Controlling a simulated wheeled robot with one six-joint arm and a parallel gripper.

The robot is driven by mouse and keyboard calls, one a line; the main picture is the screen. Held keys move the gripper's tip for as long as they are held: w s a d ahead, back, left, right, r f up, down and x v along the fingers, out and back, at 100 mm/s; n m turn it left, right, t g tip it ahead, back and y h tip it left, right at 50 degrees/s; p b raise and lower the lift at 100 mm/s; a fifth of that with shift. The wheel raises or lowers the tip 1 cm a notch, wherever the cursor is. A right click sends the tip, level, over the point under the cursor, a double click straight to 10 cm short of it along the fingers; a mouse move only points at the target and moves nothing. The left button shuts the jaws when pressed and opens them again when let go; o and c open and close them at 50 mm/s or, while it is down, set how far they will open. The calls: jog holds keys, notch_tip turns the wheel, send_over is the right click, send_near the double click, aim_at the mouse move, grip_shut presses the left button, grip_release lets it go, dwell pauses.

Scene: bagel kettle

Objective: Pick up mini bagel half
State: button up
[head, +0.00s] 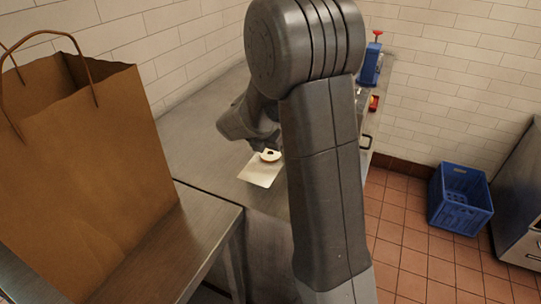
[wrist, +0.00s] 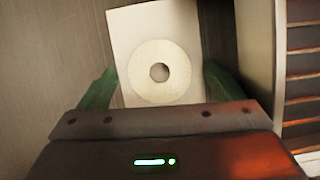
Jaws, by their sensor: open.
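The mini bagel half (head: 270,156) is a pale ring with a small hole, lying on a white sheet (head: 259,175) near the edge of the steel counter. In the wrist view the bagel half (wrist: 160,73) lies flat on the white sheet (wrist: 130,25), its pale face toward the camera. My gripper (wrist: 160,82) is open, with a green finger on either side of the bagel half and nothing held. Whether the fingers are level with it or above it I cannot tell. In the head view my arm hides most of the gripper.
A large brown paper bag (head: 85,165) stands on a steel surface at left. The counter (head: 205,150) is clear left of the sheet. A blue device with a red top (head: 371,65) stands at the counter's far end. A blue crate (head: 460,198) sits on the tiled floor at right.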

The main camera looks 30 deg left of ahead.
jog(key=shift+c, duration=0.2)
jog(key=c, duration=1)
notch_tip(320, 180, up, 10)
jog(key=shift+r+p, duration=0.1)
jog(key=shift+p, duration=0.3)
